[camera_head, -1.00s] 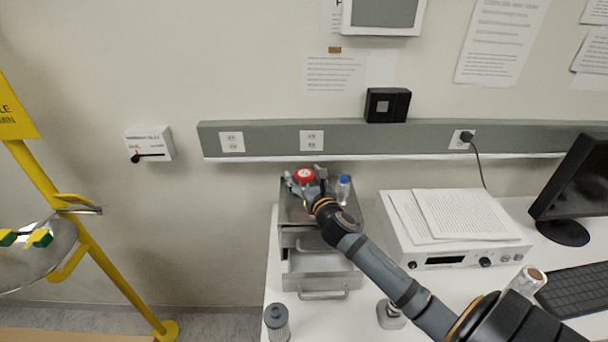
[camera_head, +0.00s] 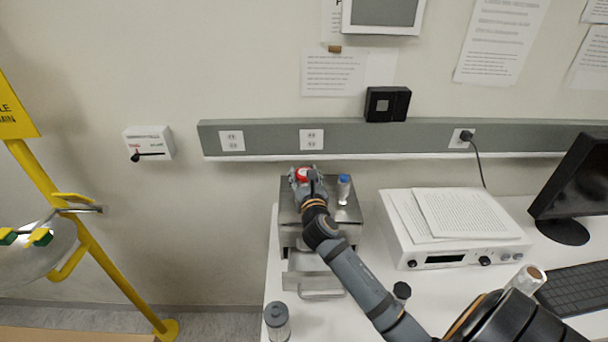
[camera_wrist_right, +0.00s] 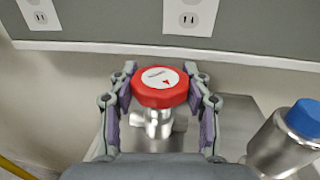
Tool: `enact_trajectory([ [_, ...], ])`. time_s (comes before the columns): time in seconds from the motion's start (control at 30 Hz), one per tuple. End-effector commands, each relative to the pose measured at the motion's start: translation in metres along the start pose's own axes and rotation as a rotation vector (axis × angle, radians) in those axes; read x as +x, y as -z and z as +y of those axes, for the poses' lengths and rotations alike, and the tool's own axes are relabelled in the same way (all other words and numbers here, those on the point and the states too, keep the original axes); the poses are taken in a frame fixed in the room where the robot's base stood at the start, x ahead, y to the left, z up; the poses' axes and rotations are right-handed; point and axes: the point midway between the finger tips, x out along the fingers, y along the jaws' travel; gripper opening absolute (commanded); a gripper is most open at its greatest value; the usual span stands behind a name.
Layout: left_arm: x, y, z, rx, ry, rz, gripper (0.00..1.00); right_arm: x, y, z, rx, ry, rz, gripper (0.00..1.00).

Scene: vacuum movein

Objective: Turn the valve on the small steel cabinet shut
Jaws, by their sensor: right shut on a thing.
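The small steel cabinet (camera_head: 322,215) stands on the white bench against the wall, with an open lower drawer (camera_head: 313,278). On its top is the valve with a red knob (camera_head: 302,174); in the right wrist view the red knob (camera_wrist_right: 161,87) has a white disc with a red mark and sits on a metal stem. My right gripper (camera_head: 304,180) reaches over the cabinet. Its fingers, also in the right wrist view (camera_wrist_right: 160,92), lie on both sides of the knob, shut on it. My left gripper is not in view.
A white instrument (camera_head: 455,250) with papers is to the right. A grey cylinder (camera_head: 277,322) stands at the bench's front left. A yellow post stand (camera_head: 95,252) is at left.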

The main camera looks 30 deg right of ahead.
Motion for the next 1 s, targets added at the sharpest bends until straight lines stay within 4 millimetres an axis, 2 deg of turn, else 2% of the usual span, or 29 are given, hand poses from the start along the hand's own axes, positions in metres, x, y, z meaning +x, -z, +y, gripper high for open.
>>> enact_trajectory([
  [0.6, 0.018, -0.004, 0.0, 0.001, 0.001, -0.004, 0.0, 0.0, 0.002, -0.001, 0.002, 0.508, 0.002, 0.17],
  [1.0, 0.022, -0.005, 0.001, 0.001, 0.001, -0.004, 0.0, -0.001, 0.001, -0.002, 0.0, 0.66, 0.001, 0.17],
])
